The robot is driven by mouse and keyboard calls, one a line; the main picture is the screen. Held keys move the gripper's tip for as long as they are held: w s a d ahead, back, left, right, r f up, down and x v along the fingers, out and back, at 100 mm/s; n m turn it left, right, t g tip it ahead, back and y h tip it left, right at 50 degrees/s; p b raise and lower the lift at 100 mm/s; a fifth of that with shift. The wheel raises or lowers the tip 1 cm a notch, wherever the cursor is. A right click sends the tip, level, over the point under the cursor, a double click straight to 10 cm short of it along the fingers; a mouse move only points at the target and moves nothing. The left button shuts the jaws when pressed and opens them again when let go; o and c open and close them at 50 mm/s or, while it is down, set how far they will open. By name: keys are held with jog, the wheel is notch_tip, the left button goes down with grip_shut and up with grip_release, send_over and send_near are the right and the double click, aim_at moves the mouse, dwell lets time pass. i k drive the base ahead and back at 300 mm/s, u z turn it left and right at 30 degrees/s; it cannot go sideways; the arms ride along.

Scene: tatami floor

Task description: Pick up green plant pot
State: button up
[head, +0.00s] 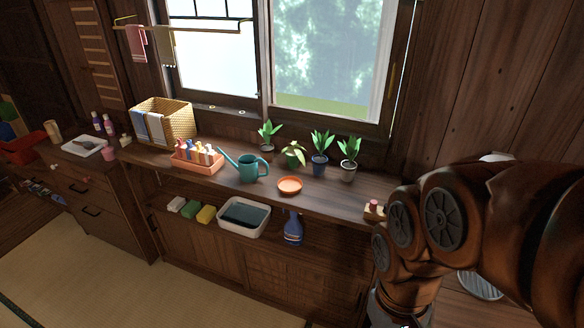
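Several potted plants stand in a row on the wooden counter (225,185) below the window. The second from the left (293,155) is a low plant with broad green leaves, and its pot looks green, though it is small and partly covered by leaves. Left of it is a plant in a dark brownish pot (267,155). Right of it are a blue pot (319,168) and a grey pot (348,172). My brown arm fills the right side of the head view, apart from the plants. My gripper is below the lower picture edge, and its fingers do not show.
A terracotta saucer (290,186), teal watering can (251,172), orange tray of bottles (190,164) and wicker basket (180,125) share the counter. A small item (374,208) lies near my arm. The shelf below holds a white basin (226,228) and blue spray bottle (293,230).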

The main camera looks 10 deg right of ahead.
aim_at(293, 155)
jog(key=k, duration=0.95)
jog(key=u, duration=0.95)
jog(key=i, duration=0.8)
jog(key=u, duration=0.65)
jog(key=i, duration=0.95)
jog(key=z, duration=1)
jog(key=i, duration=0.75)
jog(key=z, duration=0.85)
